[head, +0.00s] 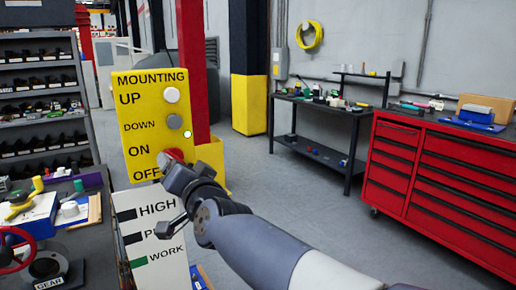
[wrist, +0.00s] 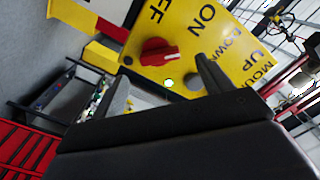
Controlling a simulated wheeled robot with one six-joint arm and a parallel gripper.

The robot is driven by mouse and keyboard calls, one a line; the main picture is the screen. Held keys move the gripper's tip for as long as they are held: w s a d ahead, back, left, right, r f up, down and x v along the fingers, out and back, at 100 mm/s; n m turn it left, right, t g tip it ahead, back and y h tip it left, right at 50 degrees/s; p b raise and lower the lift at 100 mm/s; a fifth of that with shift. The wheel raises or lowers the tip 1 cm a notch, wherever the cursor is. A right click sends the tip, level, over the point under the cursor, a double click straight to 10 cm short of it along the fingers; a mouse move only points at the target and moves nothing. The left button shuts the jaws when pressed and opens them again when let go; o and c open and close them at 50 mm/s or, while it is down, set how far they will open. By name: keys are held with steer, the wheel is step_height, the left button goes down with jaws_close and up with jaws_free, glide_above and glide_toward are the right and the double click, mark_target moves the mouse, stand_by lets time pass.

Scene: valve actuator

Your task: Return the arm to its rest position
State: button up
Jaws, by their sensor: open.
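My arm (head: 255,240) reaches from the lower right toward the yellow control panel (head: 124,98). My gripper (head: 172,193) is at the panel's lower right, in front of the ON/OFF area, and partly covers the red knob (head: 174,156). In the wrist view my gripper (wrist: 163,88) has its two fingers apart with nothing between them. The red knob (wrist: 158,53) shows beyond the fingers, on the yellow panel (wrist: 190,35). I cannot tell the exact gap between fingers and panel.
A white sign (head: 158,245) reading HIGH and WORK stands below the panel. A cluttered bench (head: 75,245) with a red valve wheel (head: 14,250) is at left. A red tool cabinet (head: 430,185) and a black workbench (head: 325,155) stand at right. The grey floor between is clear.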

steer(key=w+n+p, duration=0.1)
steer(key=n+p, duration=0.4)
steer(key=w+a+n+p, duration=0.1)
steer(key=n+p, duration=0.5)
steer(key=w+a+n+p, duration=0.1)
steer(key=w+n+p, duration=0.1)
steer(key=n+p, duration=0.4)
steer(key=shift+w+a+f, duration=0.1)
steer(key=shift+a+f, duration=0.15)
steer(key=shift+f, duration=0.1)
stand_by(0.5)
